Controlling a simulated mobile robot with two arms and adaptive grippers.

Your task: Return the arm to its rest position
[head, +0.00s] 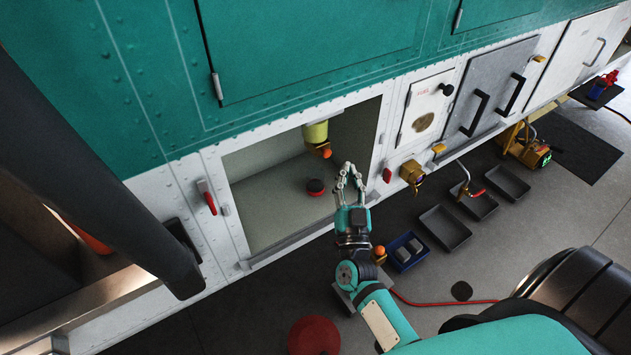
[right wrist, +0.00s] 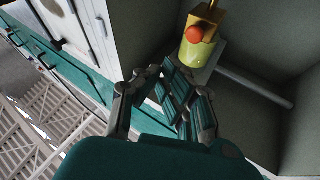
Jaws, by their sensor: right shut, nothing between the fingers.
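My right arm comes up from the lower right in the head view. Its gripper (head: 350,180) is at the mouth of an open white-framed compartment (head: 262,190) in the helicopter's side. The gripper is shut with nothing in it. In the right wrist view the closed fingers (right wrist: 183,95) point toward the compartment's inside. A yellow-green cylinder (head: 316,131) with an orange ball (head: 327,153) on it sits at the compartment's top, apart from the fingers. It also shows in the right wrist view (right wrist: 197,52). My left gripper does not show.
Grey trays (head: 444,228) and a blue bin (head: 406,251) lie on the hangar floor at right. A red hose (head: 440,303) runs nearby. A red round object (head: 313,336) stands below. A dark beam (head: 100,150) crosses at left.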

